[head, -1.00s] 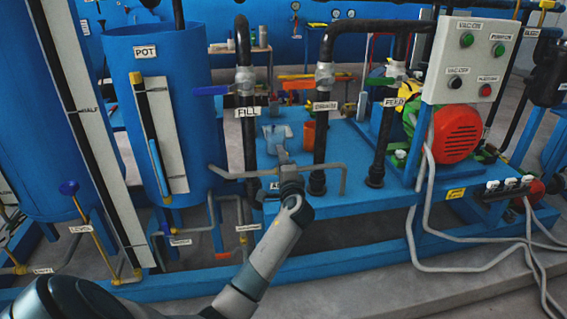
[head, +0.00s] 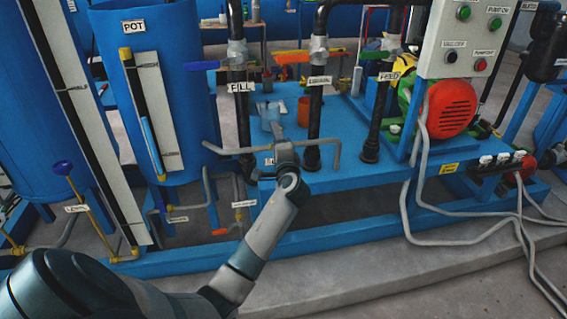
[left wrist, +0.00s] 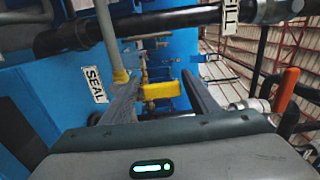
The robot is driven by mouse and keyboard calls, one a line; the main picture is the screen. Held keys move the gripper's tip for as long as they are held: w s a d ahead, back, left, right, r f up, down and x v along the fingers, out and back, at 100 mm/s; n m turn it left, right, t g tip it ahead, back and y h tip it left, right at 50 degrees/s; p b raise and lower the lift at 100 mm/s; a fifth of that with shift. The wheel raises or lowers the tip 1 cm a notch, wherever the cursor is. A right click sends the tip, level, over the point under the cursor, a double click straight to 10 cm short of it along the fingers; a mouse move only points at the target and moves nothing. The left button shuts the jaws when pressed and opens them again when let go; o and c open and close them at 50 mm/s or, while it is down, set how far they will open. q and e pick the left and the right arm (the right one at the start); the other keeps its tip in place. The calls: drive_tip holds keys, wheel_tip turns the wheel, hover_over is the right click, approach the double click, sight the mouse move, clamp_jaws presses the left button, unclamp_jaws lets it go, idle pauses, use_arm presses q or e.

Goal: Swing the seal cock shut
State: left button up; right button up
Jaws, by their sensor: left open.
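The SEAL label (left wrist: 96,84) is on the blue surface at left in the left wrist view. A yellow handle (left wrist: 160,90), apparently the seal cock's, lies beyond and between the fingers of my left gripper (left wrist: 165,88). The gripper is open, and I cannot tell whether either finger touches the handle. In the head view my left gripper (head: 281,145) is at the front edge of the blue skid, by a grey bent pipe and a partly hidden label (head: 268,161). The cock itself is hidden there. My right gripper is not in view.
The grey pipe (head: 325,165) runs to both sides of the gripper. The black FILL pipe (head: 243,130) and another black pipe (head: 314,130) stand close behind. The POT tank (head: 158,110) is at left, the control box (head: 468,40) at right. The floor in front is clear.

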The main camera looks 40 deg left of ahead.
use_arm(q)
drive_tip(key=v, duration=1.6)
drive_tip(key=shift+s, duration=0.15)
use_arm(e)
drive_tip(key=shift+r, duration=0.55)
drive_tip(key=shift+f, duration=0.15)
